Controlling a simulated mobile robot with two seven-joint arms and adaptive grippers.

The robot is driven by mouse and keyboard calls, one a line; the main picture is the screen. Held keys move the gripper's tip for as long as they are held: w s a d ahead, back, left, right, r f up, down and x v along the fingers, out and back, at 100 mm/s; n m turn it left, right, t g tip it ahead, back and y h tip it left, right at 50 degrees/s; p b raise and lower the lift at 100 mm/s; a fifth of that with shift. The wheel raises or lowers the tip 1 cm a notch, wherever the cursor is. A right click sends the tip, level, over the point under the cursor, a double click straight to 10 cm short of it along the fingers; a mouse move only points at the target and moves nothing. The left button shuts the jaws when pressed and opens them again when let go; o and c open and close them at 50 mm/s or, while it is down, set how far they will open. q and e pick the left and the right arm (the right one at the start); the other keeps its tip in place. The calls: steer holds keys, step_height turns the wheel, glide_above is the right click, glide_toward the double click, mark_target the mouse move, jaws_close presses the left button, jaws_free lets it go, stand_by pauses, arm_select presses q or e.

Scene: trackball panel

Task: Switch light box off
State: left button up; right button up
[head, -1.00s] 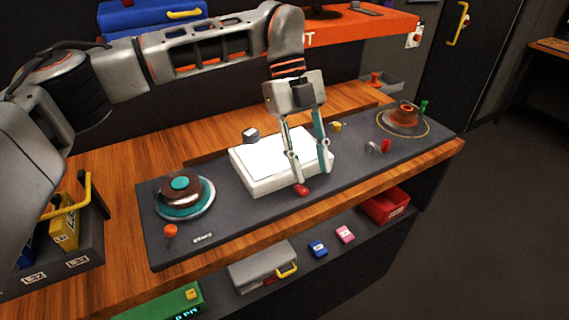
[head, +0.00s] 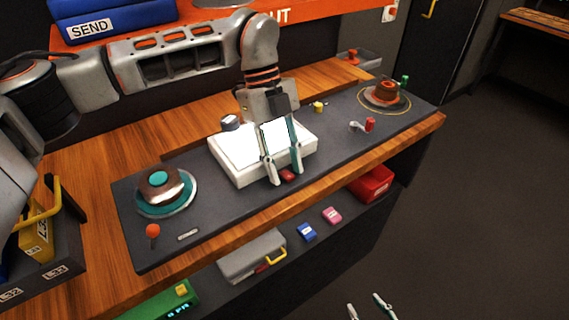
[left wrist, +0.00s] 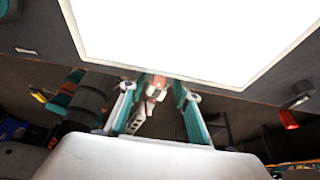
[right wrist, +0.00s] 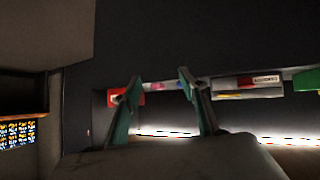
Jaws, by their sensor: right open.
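The light box (head: 238,176) is a white slab on the dark panel, its top glowing white. It also fills the upper left wrist view (left wrist: 190,35). A small red switch (head: 288,176) sits at its front edge. My left gripper (head: 284,179) is open, its fingertips low at the front of the box on either side of the switch. In the left wrist view the red and white switch (left wrist: 157,87) shows between the fingers; contact cannot be told. My right gripper (head: 370,308) is open and empty, low in front of the bench, away from the box.
The panel also carries a teal-ringed trackball (head: 166,191), an orange knob (head: 152,231), a red-handled crank (head: 369,125) and a brown-orange trackball (head: 386,93). A shelf below holds a grey case (head: 250,256), blue and pink blocks and a red bin (head: 374,184). Floor at right is clear.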

arm_select(q)
steer(key=shift+f, duration=0.1)
jaws_close()
steer(key=shift+s+r+p, duration=0.1)
steer(key=shift+r+p, duration=0.1)
steer(key=shift+p, duration=0.1)
steer(key=p, duration=0.1)
steer(key=t+y+p, duration=0.1)
steer(key=t+p, duration=0.1)
steer(key=shift+s+d+r+y, duration=0.2)
steer(key=shift+s+r+y, duration=0.1)
steer(key=shift+d+f+t+y, duration=0.2)
steer(key=shift+t+y, duration=0.2)
steer(key=shift+t, duration=0.2)
steer(key=shift+s+f+t, duration=0.15)
steer(key=shift+t, duration=0.15)
steer(key=shift+t+y, duration=0.4)
steer(key=shift+y, duration=0.1)
